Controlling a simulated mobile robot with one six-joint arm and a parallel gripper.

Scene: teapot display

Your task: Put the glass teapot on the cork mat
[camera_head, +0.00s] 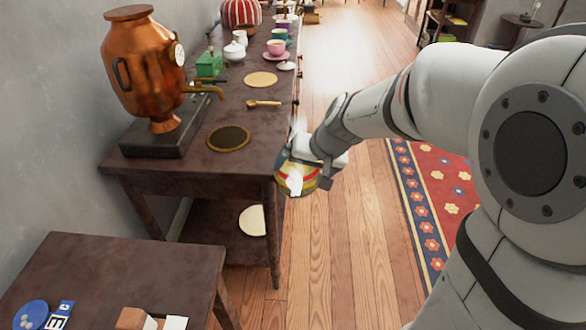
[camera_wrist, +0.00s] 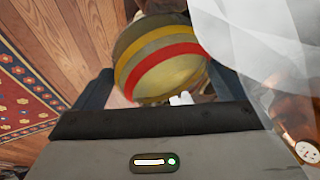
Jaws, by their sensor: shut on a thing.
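My gripper (camera_head: 305,172) is shut on a round pot with yellow, red and grey stripes (camera_head: 284,181) and a white spout-like part. It holds the pot in the air just off the table's right edge. The pot also shows between the fingers in the wrist view (camera_wrist: 165,70). I cannot tell if its body is glass. A pale, see-through faceted shape (camera_wrist: 245,35) fills the wrist view's upper right, too close to identify. A round tan mat that looks like cork (camera_head: 261,79) lies bare on the long table. A dark round mat with a yellowish rim (camera_head: 229,138) lies nearer, also bare.
A copper samovar (camera_head: 145,62) stands on a dark block at the left. A wooden spoon (camera_head: 264,103) lies between the mats. A green box (camera_head: 209,64), a white pot (camera_head: 234,52) and cups stand farther back. A smaller table (camera_head: 110,275) is in front.

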